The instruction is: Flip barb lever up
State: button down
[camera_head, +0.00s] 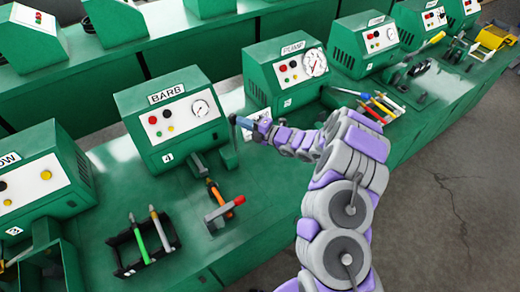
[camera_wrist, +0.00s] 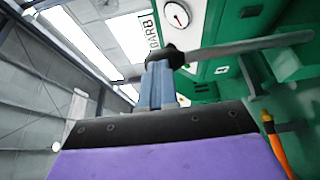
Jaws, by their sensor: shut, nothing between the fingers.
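The green BARB machine (camera_head: 188,138) stands left of centre in the head view, with a white panel, buttons and a gauge. Its grey lever (camera_head: 229,150) rises at the machine's right front side, roughly upright, with a dark knob at its top. In the wrist view the lever bar (camera_wrist: 250,47) runs to the right from the black knob (camera_wrist: 165,55). My gripper (camera_head: 246,123) is beside the knob; its blue-grey fingers (camera_wrist: 157,85) are shut and empty. The fingertips are at or very near the knob; I cannot tell whether they touch.
A black holder (camera_head: 143,243) with green and white-handled tools sits front left. An orange-handled tool (camera_head: 217,193) and a red-tipped grey part (camera_head: 225,212) lie before the BARB machine. Several similar machines line the bench.

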jog(key=shift+w+a+r+p, duration=0.15)
jog(key=shift+w+a+r, duration=0.15)
jog(key=shift+w, duration=0.25)
jog(key=shift+w+a+r+p, duration=0.15)
jog(key=shift+w+a, duration=0.1)
jog(key=shift+w, duration=0.3)
jog(key=shift+a+r, duration=0.1)
